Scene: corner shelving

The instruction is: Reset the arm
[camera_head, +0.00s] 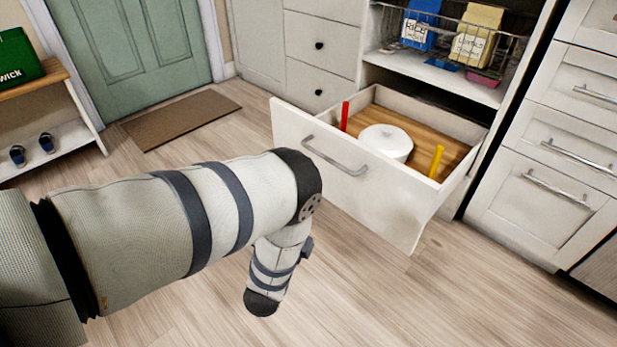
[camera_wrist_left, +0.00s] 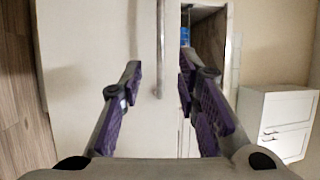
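My left arm (camera_head: 180,220) comes in from the left in the head view and bends down at its elbow in front of the open drawer. Its gripper does not show in the head view. In the left wrist view my left gripper (camera_wrist_left: 158,85) has its two purple-padded fingers apart, with nothing between them. A vertical bar that looks like the drawer handle (camera_wrist_left: 160,50) shows beyond the fingertips, and I cannot tell how far off it is. The same drawer front has a metal handle (camera_head: 335,158) in the head view. My right gripper is in neither view.
The open drawer (camera_head: 400,205) juts out over the floor and holds a white lidded pot (camera_head: 386,143), a red object (camera_head: 345,116) and a yellow object (camera_head: 436,161). A wire basket with bags is on the shelf above. Bare floor (camera_head: 400,300) lies in front.

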